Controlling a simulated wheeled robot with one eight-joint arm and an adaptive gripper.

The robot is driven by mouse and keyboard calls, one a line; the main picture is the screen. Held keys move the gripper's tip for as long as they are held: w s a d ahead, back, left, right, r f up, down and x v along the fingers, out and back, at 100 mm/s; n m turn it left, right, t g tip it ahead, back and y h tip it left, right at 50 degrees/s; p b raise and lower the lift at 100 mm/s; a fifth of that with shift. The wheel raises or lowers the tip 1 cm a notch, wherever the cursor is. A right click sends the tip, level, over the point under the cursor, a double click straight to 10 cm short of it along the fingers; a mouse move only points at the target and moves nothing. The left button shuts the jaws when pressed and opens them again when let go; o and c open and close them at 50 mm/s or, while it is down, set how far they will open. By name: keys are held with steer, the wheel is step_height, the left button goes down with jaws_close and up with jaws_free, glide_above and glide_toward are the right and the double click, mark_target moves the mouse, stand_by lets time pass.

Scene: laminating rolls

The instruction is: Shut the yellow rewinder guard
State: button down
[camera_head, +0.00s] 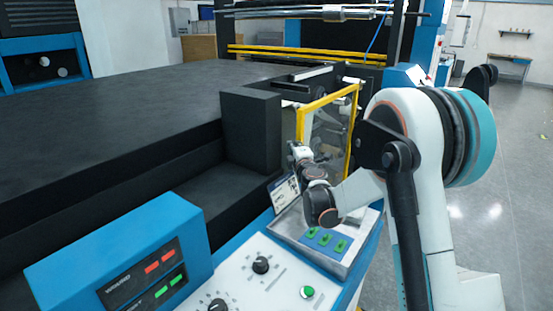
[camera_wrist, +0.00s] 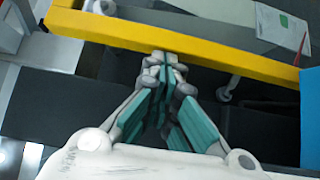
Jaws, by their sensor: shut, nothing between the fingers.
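The yellow rewinder guard (camera_head: 327,97) is a yellow frame around a clear panel. In the head view it stands out at an angle from the machine, beside a black block. In the wrist view one yellow bar of it (camera_wrist: 200,40) runs across the top of the picture. My gripper (camera_head: 297,150) is at the lower left part of the guard in the head view. In the wrist view my gripper (camera_wrist: 165,62) is shut and empty, its fingertips at the lower edge of the yellow bar. I cannot tell whether they touch it. My arm hides part of the guard's lower right.
A control panel (camera_head: 235,290) with knobs and a green button lies in front, with a blue display box (camera_head: 120,262) to its left. A grey box with green switches (camera_head: 325,239) stands below my gripper. A black block (camera_head: 251,133) stands left of the guard. Open floor (camera_head: 510,150) lies right.

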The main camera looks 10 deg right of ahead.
mark_target(320, 129)
steer(key=w+d+p, duration=0.1)
steer(key=w+d, duration=1.3)
